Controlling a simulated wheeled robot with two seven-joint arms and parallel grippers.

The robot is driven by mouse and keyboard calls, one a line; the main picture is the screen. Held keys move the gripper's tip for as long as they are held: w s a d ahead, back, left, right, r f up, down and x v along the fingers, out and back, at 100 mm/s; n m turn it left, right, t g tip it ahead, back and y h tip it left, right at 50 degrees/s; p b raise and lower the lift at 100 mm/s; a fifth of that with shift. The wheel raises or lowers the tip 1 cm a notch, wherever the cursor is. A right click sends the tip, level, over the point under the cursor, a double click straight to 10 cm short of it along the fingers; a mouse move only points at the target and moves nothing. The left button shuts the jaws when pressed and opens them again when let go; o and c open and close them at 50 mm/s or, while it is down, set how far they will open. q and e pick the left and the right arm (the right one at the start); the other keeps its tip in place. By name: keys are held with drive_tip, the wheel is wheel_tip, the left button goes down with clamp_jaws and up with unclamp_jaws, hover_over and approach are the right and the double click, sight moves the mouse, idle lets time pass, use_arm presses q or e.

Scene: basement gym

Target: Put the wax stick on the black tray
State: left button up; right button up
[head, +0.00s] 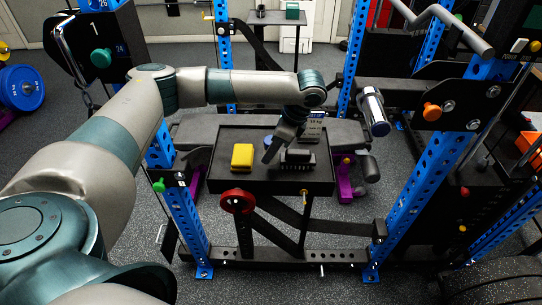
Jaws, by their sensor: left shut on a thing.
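The black tray (222,180) is a flat rimmed board held level in the rack, in the middle of the head view. My left gripper (271,152) comes in from above, pointing down over the middle of the tray. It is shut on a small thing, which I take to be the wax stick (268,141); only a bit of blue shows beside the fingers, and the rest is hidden. I cannot tell whether it touches the tray. My right gripper is not in view.
A yellow block (242,157) lies on the tray left of the gripper, and a dark brush-like block (298,161) lies close on its right. A dark, labelled item (313,126) stands behind. Blue rack posts (184,218) flank the tray. The tray's front is clear.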

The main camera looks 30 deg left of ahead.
use_arm(q)
drive_tip(key=shift+f+p, duration=0.4)
drive_tip(key=shift+f, duration=1.2)
drive_tip(key=o, duration=1.1)
drive_tip(key=shift+f, duration=0.1)
